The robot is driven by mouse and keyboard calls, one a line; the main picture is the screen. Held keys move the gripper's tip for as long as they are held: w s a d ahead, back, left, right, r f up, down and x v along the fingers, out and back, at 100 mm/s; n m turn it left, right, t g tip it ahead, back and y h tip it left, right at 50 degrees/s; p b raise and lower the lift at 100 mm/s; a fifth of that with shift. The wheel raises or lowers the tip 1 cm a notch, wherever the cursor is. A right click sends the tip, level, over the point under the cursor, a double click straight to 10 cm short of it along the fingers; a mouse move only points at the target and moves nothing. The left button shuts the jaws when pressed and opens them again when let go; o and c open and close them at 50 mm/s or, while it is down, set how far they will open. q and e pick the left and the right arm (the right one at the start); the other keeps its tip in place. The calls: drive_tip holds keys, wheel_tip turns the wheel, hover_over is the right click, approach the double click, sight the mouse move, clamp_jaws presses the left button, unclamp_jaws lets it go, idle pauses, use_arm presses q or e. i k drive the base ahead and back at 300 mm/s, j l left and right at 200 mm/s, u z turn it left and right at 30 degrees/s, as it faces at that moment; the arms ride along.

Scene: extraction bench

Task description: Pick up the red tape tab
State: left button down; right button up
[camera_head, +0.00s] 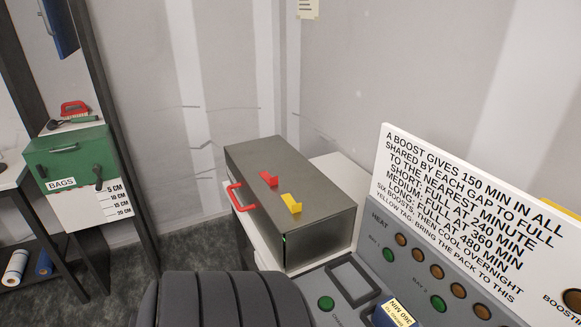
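A small red tab (268,178) sits on top of a grey metal box (318,200). It is bent, with part of it standing up. A yellow tab (291,204) of similar shape sits close by, toward the box's near edge. A separate red handle (236,198) is on the box's left side. Neither of my grippers shows in the head view, so I cannot see what they hold.
A grey control panel (455,287) with lamps and a white text sign (480,205) stands at the right. A dark ribbed shape fills the bottom middle. A green BAGS box (62,160) is at the left. Grey wall lies behind the metal box.

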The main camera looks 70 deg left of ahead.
sight(271, 180)
drive_tip(key=u, duration=0.45)
drive_tip(key=k+j+u, duration=0.1)
drive_tip(key=u, duration=0.4)
drive_tip(key=j+u, duration=0.1)
drive_tip(key=u, duration=0.85)
drive_tip(key=j+u, duration=0.2)
drive_tip(key=u, duration=0.25)
drive_tip(key=k, duration=0.05)
